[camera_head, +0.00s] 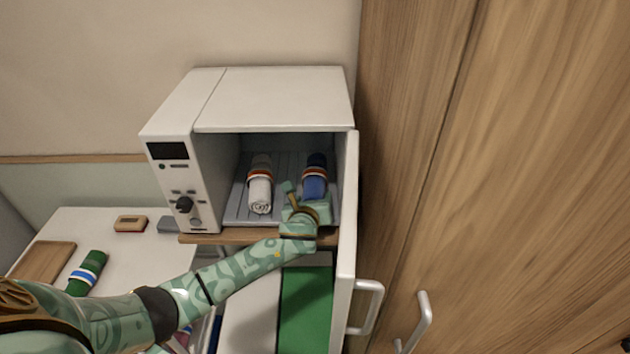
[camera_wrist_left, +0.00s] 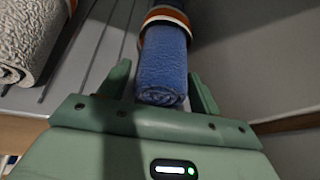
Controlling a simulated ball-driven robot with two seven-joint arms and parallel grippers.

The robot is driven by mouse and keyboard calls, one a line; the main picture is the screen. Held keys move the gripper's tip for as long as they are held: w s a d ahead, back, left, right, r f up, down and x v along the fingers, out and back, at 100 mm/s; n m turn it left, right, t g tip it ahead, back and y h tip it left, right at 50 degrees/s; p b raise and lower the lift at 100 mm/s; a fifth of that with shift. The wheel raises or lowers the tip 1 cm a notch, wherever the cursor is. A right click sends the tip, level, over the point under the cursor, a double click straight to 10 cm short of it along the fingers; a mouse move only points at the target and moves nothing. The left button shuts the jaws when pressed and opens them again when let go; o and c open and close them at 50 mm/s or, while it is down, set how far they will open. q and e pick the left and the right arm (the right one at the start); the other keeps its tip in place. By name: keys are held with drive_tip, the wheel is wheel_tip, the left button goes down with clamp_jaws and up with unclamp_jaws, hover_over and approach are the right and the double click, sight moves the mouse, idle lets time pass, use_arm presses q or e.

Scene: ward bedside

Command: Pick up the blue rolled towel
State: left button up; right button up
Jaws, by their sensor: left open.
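The blue rolled towel (camera_head: 315,178) lies on the ribbed floor of the open warming cabinet, on the right, with an orange and white band around it. My left gripper (camera_head: 302,194) is at the cabinet opening, in front of the towel's near end. In the left wrist view the towel (camera_wrist_left: 162,78) has its near end between the two open fingers (camera_wrist_left: 160,88), with the fingers on either side of it. I cannot tell whether they touch it. My right gripper is not in view.
A white rolled towel (camera_head: 260,185) lies left of the blue one in the cabinet (camera_head: 273,98). The open door (camera_head: 347,240) stands close on the right. A green rolled towel (camera_head: 88,272), a wooden board (camera_head: 43,262) and a small tan device (camera_head: 130,224) are on the white table.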

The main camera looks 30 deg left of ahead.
use_arm(q)
drive_tip(key=shift+w+f, duration=0.1)
drive_tip(key=shift+w, duration=0.15)
drive_tip(key=shift+s, duration=0.1)
drive_tip(key=c, duration=0.7)
drive_tip(key=shift+o, duration=0.2)
